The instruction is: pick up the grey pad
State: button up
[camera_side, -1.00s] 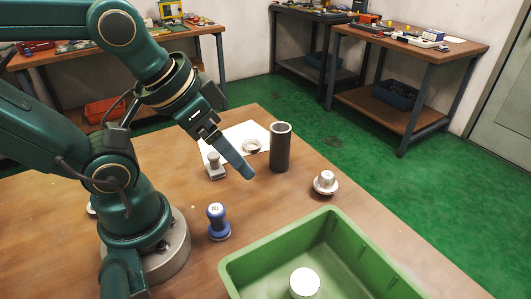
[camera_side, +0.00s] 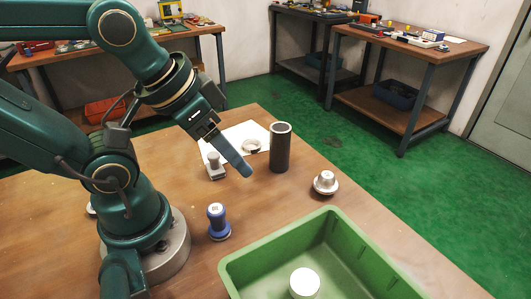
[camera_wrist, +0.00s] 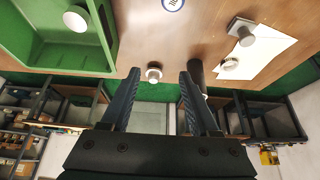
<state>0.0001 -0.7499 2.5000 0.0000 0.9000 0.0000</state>
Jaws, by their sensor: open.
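The grey pad (camera_side: 215,166), a square-based piece with an upright round knob, stands on the wooden table by the left corner of a white sheet. In the wrist view the grey pad (camera_wrist: 241,29) is at the upper right, outside the space between my fingers. My gripper (camera_side: 246,171) is above the table in the side view, to the right of the pad and apart from it. In the wrist view my gripper (camera_wrist: 158,82) has its two blue fingers spread with nothing held between them.
A bearing ring (camera_side: 251,146) lies on the white sheet (camera_side: 240,131). A dark cylinder (camera_side: 280,150) stands close to my gripper. A silver knobbed piece (camera_side: 325,183), a blue knobbed piece (camera_side: 217,223) and a green bin (camera_side: 390,258) holding a white round piece (camera_side: 305,283) are nearby.

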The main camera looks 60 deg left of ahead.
jog(key=m+g+y, duration=0.6)
jog(key=m+g, duration=0.1)
send_near(217, 162)
notch_tip(217, 162, up, 4)
jog(key=s+d, duration=0.2)
jog(key=w+a+f+m+g+y, duration=0.1)
jog(key=f+m+y, duration=0.1)
jog(key=f, duration=0.1)
jog(key=w+f+m+g+y, duration=0.1)
jog(key=f+m, duration=0.1)
jog(key=f, duration=0.1)
jog(key=w+a+f+m+g+y, duration=0.1)
jog(key=f+m+y, duration=0.1)
jog(key=f, duration=0.1)
jog(key=shift+w+a+f+y, duration=0.15)
jog(key=shift+a+f+y, duration=0.05)
jog(key=shift+a+y, duration=0.1)
jog(key=shift+s+f+m+g, duration=0.3)
jog(key=shift+f, duration=0.2)
jog(key=shift+x, duration=2.45)
jog(key=shift+r, duration=0.1)
grip_shut()
